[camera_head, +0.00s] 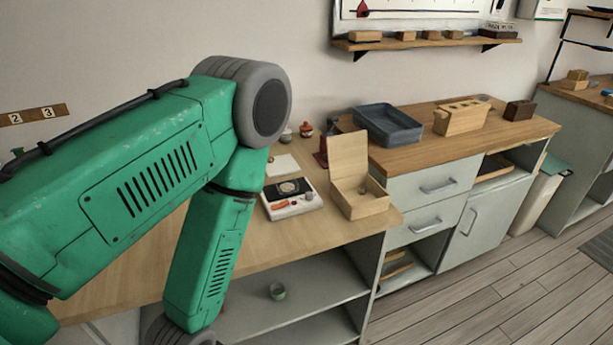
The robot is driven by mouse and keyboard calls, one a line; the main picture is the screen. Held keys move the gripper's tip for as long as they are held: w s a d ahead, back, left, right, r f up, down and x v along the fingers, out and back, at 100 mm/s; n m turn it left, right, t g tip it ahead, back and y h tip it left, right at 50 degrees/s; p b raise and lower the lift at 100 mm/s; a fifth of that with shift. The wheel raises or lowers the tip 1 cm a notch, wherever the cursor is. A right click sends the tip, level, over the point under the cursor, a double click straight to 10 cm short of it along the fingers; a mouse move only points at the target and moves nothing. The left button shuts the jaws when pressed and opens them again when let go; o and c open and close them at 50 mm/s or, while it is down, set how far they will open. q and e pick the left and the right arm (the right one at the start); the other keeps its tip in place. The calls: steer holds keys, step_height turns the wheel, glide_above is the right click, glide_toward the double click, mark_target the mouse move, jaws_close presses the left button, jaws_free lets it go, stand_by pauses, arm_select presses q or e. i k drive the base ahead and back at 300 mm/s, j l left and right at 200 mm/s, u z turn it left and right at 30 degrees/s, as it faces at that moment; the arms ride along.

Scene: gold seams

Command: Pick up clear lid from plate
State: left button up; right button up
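A white plate-like tray (278,212) lies on the wooden worktop, just right of my green arm. A dark square piece with a round gold-toned spot (289,187) and small red and grey items sit on it. I cannot make out a clear lid at this size; it may be hidden or too faint to tell. My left arm comes in from the left and bends down in front of the worktop, hiding part of it. Its gripper is outside the picture. My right gripper is not in view.
An open wooden box (358,204) stands right of the tray. A blue-grey bin (389,124) and a slotted wooden block (461,117) stand on the higher counter (418,155). Small jars (306,130) stand behind.

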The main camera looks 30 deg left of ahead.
mark_target(289, 185)
steer(key=u, duration=0.55)
steer(key=i+l+u, duration=0.3)
steer(key=l+u, duration=0.3)
steer(key=i+l+u, duration=0.15)
steer(key=l+u, duration=0.15)
steer(key=l, duration=0.2)
steer(key=l+u, duration=0.3)
steer(key=i+l, duration=0.05)
steer(key=l, duration=0.05)
